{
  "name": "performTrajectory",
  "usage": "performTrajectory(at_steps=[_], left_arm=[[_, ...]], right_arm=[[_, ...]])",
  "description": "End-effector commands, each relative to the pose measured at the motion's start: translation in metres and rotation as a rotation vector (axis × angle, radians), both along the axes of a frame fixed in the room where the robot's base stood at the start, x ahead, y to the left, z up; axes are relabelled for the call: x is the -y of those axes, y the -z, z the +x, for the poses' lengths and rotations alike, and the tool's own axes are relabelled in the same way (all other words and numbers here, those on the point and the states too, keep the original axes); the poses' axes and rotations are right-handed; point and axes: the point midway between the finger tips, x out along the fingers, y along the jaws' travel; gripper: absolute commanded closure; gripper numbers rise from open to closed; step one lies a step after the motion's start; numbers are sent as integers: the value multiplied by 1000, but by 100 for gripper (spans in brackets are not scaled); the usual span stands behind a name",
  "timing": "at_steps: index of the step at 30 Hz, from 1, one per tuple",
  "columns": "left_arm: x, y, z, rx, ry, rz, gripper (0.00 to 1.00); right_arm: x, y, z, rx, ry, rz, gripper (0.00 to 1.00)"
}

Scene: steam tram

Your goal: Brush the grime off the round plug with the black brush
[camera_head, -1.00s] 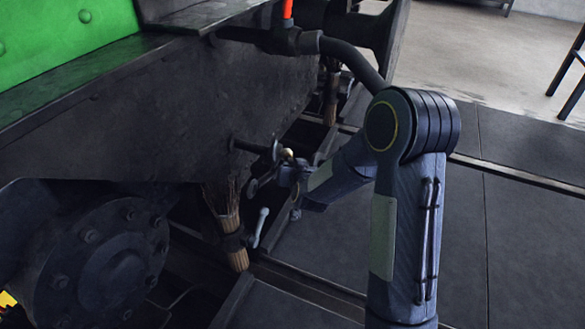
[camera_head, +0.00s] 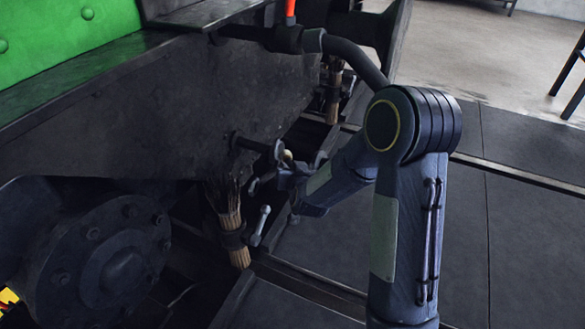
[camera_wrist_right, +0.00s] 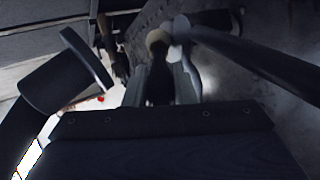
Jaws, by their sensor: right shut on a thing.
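My right gripper (camera_head: 285,178) reaches in from the right, close to the side of the dark frame beam. In the right wrist view its fingers (camera_wrist_right: 160,82) are shut on a narrow black thing with a pale tan rounded end, which I take for the black brush (camera_wrist_right: 158,68). A dark rod with a round disc at its end, perhaps the round plug (camera_head: 276,152), sticks out from the beam beside the gripper. In the right wrist view a pale rounded end (camera_wrist_right: 181,26) appears close to the brush tip; contact and grime cannot be made out. My left gripper is not in view.
A bristle bundle (camera_head: 228,215) hangs below the beam, beside a small silver lever (camera_head: 261,224). A large bolted round cover (camera_head: 122,265) stands at lower left. Dark floor panels (camera_head: 520,220) at the right are clear.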

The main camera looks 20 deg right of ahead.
Motion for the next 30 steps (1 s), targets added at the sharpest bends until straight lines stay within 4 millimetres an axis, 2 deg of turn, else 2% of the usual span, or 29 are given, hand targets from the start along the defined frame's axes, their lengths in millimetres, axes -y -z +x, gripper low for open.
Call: performTrajectory(at_steps=[2,11,24,30], left_arm=[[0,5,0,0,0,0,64],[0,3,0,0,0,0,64],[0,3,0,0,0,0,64],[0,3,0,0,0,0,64]], right_arm=[[0,5,0,1,0,0,99],[1,4,0,1,0,0,99],[23,3,-25,0,2,-1,99],[26,4,-30,0,0,0,99]])
